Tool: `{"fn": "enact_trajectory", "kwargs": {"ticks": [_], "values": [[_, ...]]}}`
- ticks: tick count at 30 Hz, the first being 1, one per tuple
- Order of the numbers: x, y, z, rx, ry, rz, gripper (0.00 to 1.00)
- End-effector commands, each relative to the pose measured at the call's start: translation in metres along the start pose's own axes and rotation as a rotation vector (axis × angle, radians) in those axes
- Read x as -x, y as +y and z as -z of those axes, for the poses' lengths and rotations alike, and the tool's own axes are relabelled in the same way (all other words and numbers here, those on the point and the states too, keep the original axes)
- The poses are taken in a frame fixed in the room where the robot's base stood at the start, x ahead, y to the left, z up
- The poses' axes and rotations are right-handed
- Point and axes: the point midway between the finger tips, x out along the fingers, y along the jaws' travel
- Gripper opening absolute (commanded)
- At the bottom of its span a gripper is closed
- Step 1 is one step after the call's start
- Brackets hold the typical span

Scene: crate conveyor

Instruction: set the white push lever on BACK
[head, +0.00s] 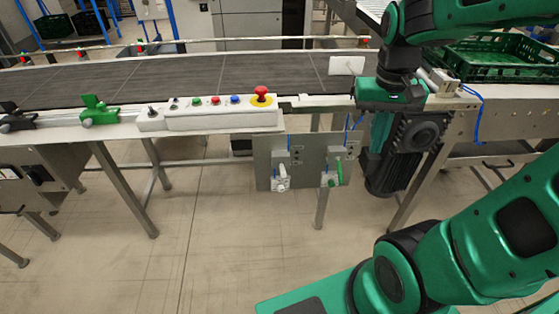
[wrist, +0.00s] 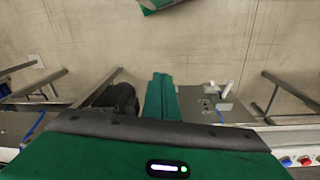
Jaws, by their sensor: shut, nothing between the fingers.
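The white push lever (head: 281,182) is mounted on the left part of a grey plate (head: 264,165) hung below the conveyor's near edge. Its white handle hangs low at the plate's front. In the wrist view the white lever (wrist: 226,89) shows right of my fingers, with its handle slanted. Any position labels are too small to read. My gripper (wrist: 162,77) is shut and empty, apart from the white lever. In the head view its hand is above the plate's right side, by the black motor, and the fingertips are hard to make out there.
A green lever (head: 338,172) is on the same plate, right of the white one. A black motor (head: 405,150) hangs right of the plate. A button box (head: 215,122) with a red emergency knob (head: 261,93) stands on the rail at left. The floor in front is clear.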

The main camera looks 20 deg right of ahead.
Motion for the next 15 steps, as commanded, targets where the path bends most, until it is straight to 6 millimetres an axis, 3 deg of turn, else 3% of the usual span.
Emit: {"fn": "enact_trajectory", "kwargs": {"ticks": [3, 6, 12, 15], "values": [[0.002, -0.06, 0.036, 0.066, 0.026, -0.018, 0.0], [0.002, -0.115, 0.056, 0.111, 0.05, -0.019, 0.0], [-0.004, -0.205, 0.069, 0.175, 0.08, -0.006, 0.0], [-0.007, -0.23, 0.069, 0.19, 0.086, 0.001, 0.0]]}}
